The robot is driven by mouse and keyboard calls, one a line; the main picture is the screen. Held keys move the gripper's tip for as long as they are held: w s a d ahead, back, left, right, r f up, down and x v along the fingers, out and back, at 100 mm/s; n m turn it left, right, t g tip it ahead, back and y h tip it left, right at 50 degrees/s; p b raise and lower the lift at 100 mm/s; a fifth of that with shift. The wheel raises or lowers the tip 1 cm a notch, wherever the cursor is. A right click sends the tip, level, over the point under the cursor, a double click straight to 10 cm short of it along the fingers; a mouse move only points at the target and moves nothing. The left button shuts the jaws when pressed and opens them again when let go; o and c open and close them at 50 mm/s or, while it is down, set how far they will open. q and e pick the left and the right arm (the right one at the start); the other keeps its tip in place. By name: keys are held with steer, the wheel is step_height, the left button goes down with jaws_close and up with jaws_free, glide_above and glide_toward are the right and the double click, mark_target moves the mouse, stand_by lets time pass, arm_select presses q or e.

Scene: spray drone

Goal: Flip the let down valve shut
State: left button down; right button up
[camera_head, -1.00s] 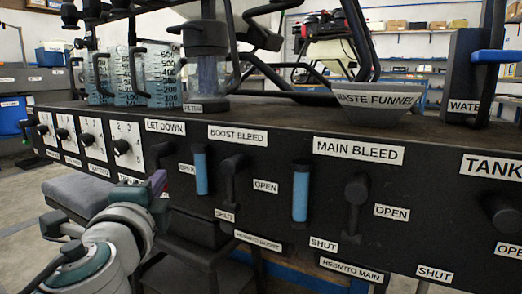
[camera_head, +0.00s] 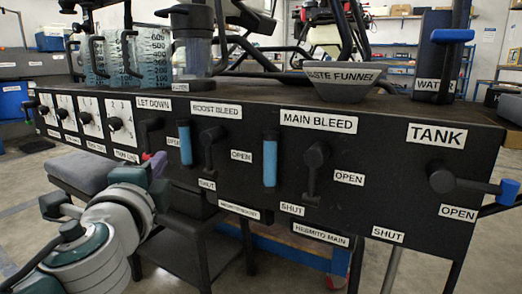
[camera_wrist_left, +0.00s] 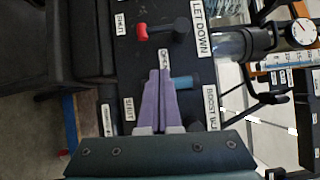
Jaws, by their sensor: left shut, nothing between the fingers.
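The let down valve (camera_head: 150,128) is a black knob with a handle under the LET DOWN label (camera_head: 153,103). In the left wrist view the valve (camera_wrist_left: 180,30) has a red-tipped handle pointing towards its SHUT label (camera_wrist_left: 120,23), which is down on the panel. Its OPEN label (camera_wrist_left: 163,60) lies off to the side of the handle. My left gripper (camera_head: 157,164) is just below the valve in the head view and partly hides the handle end. In the wrist view its purple fingers (camera_wrist_left: 160,78) are together and empty, pointing at the panel beside the valve, apart from the handle.
A blue tube (camera_head: 186,147) stands out close right of the valve; it also shows by my fingers in the wrist view (camera_wrist_left: 186,82). The boost bleed (camera_head: 212,136), main bleed (camera_head: 315,158) and tank (camera_head: 442,180) valves follow rightward. Dial knobs (camera_head: 115,123) are at left.

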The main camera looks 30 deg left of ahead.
arm_select(q)
steer(key=shift+a+v, duration=0.2)
steer(key=shift+v, duration=3.95)
steer(key=s+a+r+n+g+h+p, duration=0.1)
steer(key=s+r+n+g+p, duration=0.25)
steer(key=r+p, duration=1)
steer(key=s+a+r+n+g+p, duration=0.1)
steer(key=s+r+n+g+p, duration=0.3)
steer(key=r+p, duration=1)
steer(key=s+d+r+n+g+h+p, duration=0.1)
steer(key=s+d+r+h+p, duration=0.25)
steer(key=r+p, duration=0.65)
steer(key=s+d+r+n+g+h+p, duration=0.1)
steer(key=s+d+r+g+h+p, duration=0.3)
steer(key=p, duration=1)
steer(key=s+d+r+n+t+h+p, duration=0.1)
steer(key=s+d+r+p, duration=0.1)
steer(key=d+r+p, duration=0.6)
step_height(320, 180, up, 38)
steer(key=a+p, duration=0.1)
steer(key=p, duration=3.9)
steer(key=shift+a+r, duration=0.15)
steer(key=shift+a, duration=0.2)
arm_select(e)
step_height(320, 180, up, 100)
steer(key=a, duration=0.1)
steer(key=shift+w, duration=0.15)
